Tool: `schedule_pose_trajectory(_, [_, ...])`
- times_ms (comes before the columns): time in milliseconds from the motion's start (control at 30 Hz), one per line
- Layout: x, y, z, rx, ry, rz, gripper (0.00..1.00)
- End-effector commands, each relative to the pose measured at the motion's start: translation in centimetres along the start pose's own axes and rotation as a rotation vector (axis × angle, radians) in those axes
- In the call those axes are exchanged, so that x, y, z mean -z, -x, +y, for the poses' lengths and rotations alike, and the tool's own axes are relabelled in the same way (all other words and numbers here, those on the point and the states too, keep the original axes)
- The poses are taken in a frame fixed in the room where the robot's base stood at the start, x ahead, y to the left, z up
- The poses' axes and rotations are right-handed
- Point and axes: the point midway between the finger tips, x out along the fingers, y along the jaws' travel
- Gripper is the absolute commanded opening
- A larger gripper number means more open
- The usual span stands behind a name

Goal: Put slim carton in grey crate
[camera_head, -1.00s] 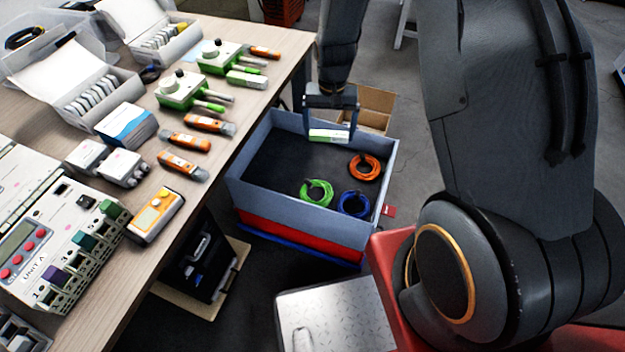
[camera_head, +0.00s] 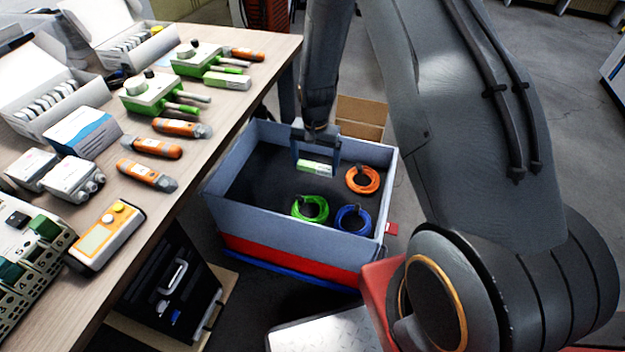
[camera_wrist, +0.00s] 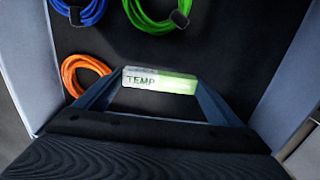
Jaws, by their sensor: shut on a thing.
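The slim carton (camera_head: 315,168) is white and green, and its face reads TEMP in the wrist view (camera_wrist: 160,80). My gripper (camera_head: 316,165) is shut on it, one finger at each end. In the head view the carton shows within the opening of the grey crate (camera_head: 225,218), toward its back wall. The wrist view shows the dark crate floor behind the carton. I cannot tell how far above the floor it is.
The crate also holds an orange cable coil (camera_head: 362,180), a green coil (camera_head: 310,209) and a blue coil (camera_head: 353,219). A workbench (camera_head: 215,115) with several instruments stands to the left. A cardboard box (camera_head: 362,115) is behind the crate.

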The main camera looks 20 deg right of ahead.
Motion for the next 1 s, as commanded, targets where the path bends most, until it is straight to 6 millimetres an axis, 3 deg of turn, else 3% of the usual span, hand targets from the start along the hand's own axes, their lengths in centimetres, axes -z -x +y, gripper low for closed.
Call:
schedule_pose_trajectory(500, [0.0,-5.5,0.0,0.0,0.001,0.0,0.68])
schedule_pose_trajectory(900, [0.0,-6.1,0.0,0.001,0.001,0.001,0.68])
schedule_pose_trajectory(933, [0.0,-6.0,0.0,0.001,0.001,0.001,0.94])
schedule_pose_trajectory(1000, [0.0,-6.0,0.0,0.001,0.001,0.001,1.0])
